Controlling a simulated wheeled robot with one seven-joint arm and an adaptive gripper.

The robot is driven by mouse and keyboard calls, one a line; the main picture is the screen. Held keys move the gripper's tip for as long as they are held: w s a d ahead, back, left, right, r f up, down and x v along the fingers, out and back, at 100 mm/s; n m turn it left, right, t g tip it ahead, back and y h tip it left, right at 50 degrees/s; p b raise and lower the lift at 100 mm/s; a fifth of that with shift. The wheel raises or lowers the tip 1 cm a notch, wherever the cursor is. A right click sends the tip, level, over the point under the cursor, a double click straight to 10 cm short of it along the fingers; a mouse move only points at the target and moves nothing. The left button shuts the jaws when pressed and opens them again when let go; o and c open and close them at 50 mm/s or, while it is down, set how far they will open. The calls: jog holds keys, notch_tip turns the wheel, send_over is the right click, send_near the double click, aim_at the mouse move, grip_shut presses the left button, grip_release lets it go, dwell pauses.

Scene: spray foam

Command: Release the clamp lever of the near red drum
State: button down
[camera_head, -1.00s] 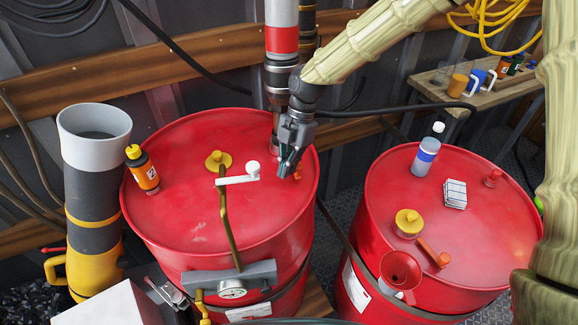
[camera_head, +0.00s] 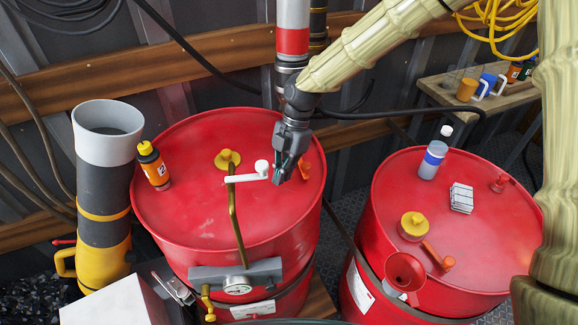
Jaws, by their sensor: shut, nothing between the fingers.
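Two red drums stand side by side: the left drum (camera_head: 190,215) and the right drum (camera_head: 465,245). A grey metal latch, which looks like a clamp lever (camera_head: 174,288), sits at the left drum's front left side, low beside a white box. My gripper (camera_head: 287,174) is shut and empty. It points down over the back right of the left drum's lid, just right of a white crank handle (camera_head: 248,175). It is well apart from the latch. I cannot tell its exact height above the lid. No such latch shows clearly on the right drum.
A brass pipe (camera_head: 237,225) and a grey bar with a gauge (camera_head: 237,287) cross the left drum's front. An orange bottle (camera_head: 153,165) and a yellow cap (camera_head: 227,160) stand on its lid. A grey-yellow cylinder (camera_head: 103,195) stands at left. A white box (camera_head: 115,302) is in front.

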jog(key=b+v, duration=0.3)
jog(key=v, duration=0.7)
